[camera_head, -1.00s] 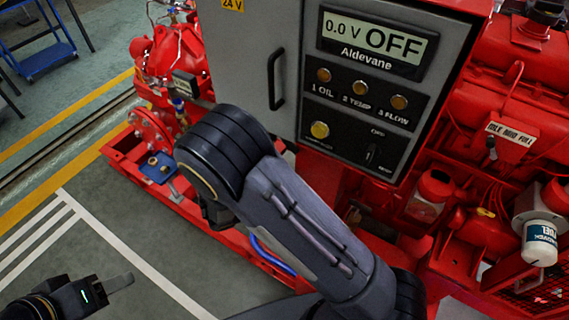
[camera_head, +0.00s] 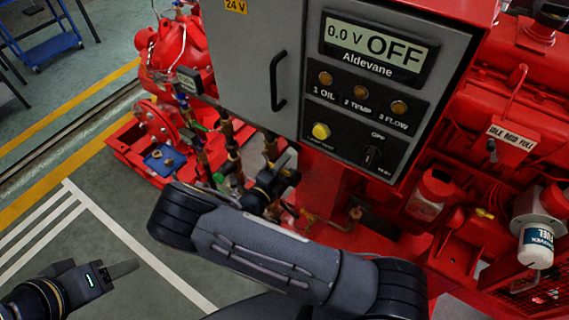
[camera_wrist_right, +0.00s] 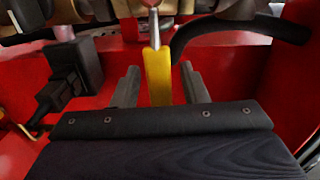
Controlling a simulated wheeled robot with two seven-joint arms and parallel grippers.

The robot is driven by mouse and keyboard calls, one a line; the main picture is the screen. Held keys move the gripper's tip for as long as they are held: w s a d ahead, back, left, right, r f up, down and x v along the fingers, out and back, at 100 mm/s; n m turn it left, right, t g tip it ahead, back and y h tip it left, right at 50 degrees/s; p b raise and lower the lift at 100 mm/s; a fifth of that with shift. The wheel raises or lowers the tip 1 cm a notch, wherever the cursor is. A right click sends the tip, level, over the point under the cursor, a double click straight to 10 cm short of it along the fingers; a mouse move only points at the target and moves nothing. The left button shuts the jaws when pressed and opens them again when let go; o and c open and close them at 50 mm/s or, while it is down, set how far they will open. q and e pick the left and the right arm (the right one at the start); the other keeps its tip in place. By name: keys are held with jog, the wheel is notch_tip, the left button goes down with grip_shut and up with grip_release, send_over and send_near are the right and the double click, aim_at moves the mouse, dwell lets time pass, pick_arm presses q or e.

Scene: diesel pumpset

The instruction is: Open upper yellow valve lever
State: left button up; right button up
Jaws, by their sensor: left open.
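In the right wrist view a yellow lever (camera_wrist_right: 157,72) hangs from a silver rod or stem. My right gripper (camera_wrist_right: 160,68) is open there, with one finger on each side of the lever and a visible gap to both. Whether this is the upper lever I cannot tell. In the head view I cannot make out the lever or the right fingertips among the pipes (camera_head: 232,160) and my right arm. My left gripper (camera_head: 120,272) is open and empty at the lower left, over the floor and away from the machine.
A grey control panel (camera_head: 235,50) with an OFF display (camera_head: 378,45) overhangs the pipework. In the right wrist view a black box-shaped part (camera_wrist_right: 75,78) is left of the lever and a dark curved hose (camera_wrist_right: 235,28) is right of it. Open floor (camera_head: 110,245) lies left.

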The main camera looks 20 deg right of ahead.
jog(key=shift+w+d, duration=0.15)
jog(key=shift+d, duration=0.05)
jog(key=shift+c, duration=0.3)
grip_shut()
jog(key=shift+r, duration=0.1)
